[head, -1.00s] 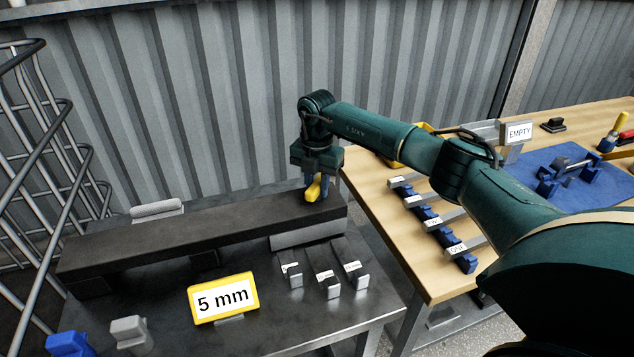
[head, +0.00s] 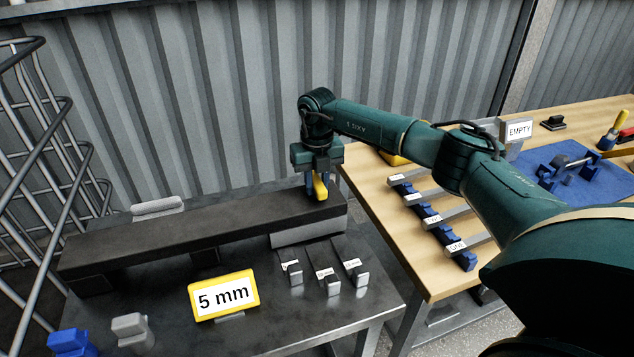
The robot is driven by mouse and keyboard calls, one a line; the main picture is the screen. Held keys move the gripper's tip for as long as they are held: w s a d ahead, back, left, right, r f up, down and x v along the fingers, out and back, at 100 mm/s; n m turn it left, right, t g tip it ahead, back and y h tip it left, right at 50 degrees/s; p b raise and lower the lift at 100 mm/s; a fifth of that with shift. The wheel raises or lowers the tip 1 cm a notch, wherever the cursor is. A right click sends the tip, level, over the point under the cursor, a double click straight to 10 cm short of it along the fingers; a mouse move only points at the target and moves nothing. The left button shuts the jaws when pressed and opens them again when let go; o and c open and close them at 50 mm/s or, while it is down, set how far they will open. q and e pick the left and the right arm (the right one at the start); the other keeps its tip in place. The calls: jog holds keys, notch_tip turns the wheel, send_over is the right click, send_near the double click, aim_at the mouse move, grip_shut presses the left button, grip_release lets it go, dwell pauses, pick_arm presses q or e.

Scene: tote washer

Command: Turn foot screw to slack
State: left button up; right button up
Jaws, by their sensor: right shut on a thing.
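My right gripper (head: 318,186) points down over the right end of a long dark bar (head: 190,232). It is shut on a yellow part (head: 321,187), which looks like the handle of the foot screw. The gripper and arm hide much of this part, and its thread cannot be seen. The bar lies across a dark metal table, with a grey block (head: 305,233) under its right end. My left gripper is not in view.
A yellow-framed "5 mm" sign (head: 224,295) and several small labelled metal pieces (head: 328,282) lie in front of the bar. A wooden bench (head: 400,240) with labelled blue-and-grey tools and a blue mat (head: 590,185) stands right. A wire rack (head: 50,160) stands left.

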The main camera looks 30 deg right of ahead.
aim_at(317, 180)
jog(key=shift+n, duration=0.3)
jog(key=o, duration=1)
jog(key=shift+r, duration=0.1)
notch_tip(317, 180, up, 13)
jog(key=shift+b, duration=0.4)
